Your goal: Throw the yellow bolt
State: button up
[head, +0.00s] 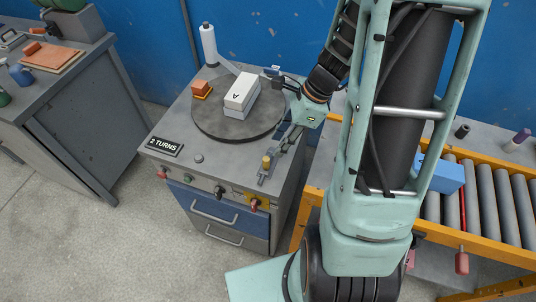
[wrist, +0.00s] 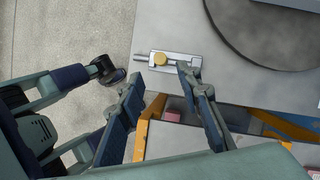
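The yellow bolt knob (head: 266,162) stands on a grey metal slide plate at the front right of the bench top. The wrist view shows the yellow knob (wrist: 160,58) at the left part of the plate, with a rod sticking out to the left near the bench edge. My gripper (head: 284,143) is just behind and to the right of the knob in the head view, pointing down toward it. In the wrist view my gripper (wrist: 160,74) has its two fingers apart, with nothing between them. The knob appears just beyond the fingertips; I cannot tell the height gap.
A round dark turntable (head: 215,130) carries a white block marked A (head: 242,92) and an orange block (head: 201,88). A "2 TURNS" sign (head: 164,146) lies at the front left. A roller conveyor (head: 484,188) with a blue box (head: 446,178) stands to the right.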

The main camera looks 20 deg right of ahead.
aim_at(268, 158)
jog(key=b+x, duration=0.1)
jog(key=x, duration=0.9)
jog(key=shift+f, duration=0.1)
jog(key=shift+c, duration=0.4)
grip_shut()
